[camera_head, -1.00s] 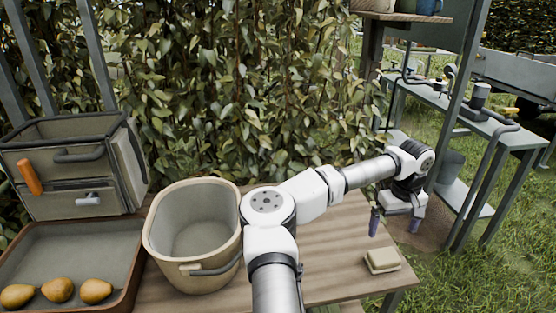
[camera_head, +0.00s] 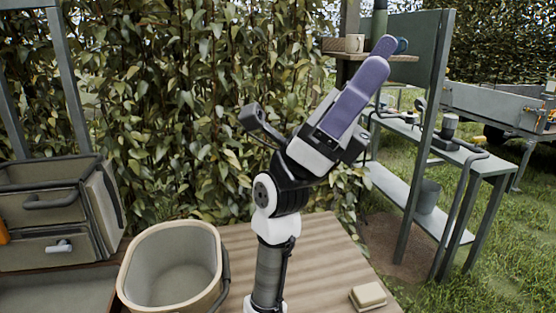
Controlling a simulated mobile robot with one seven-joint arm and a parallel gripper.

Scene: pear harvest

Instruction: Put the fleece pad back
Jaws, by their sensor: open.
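A small cream block with a paler top (camera_head: 368,296), which looks like the fleece pad, lies flat on the wooden table at its right front edge. My gripper (camera_head: 379,58) is raised high above the table, with its purple fingers pointing up and to the right. It is open, and nothing shows between the fingers, which partly overlap from this side. The gripper is well apart from the pad.
A beige bucket (camera_head: 172,268) stands on the table (camera_head: 318,247) at the left. A drawer unit (camera_head: 48,217) is further left. Leafy foliage stands behind. A metal bench (camera_head: 465,160) and shelf (camera_head: 372,55) are to the right. The table middle is mostly clear.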

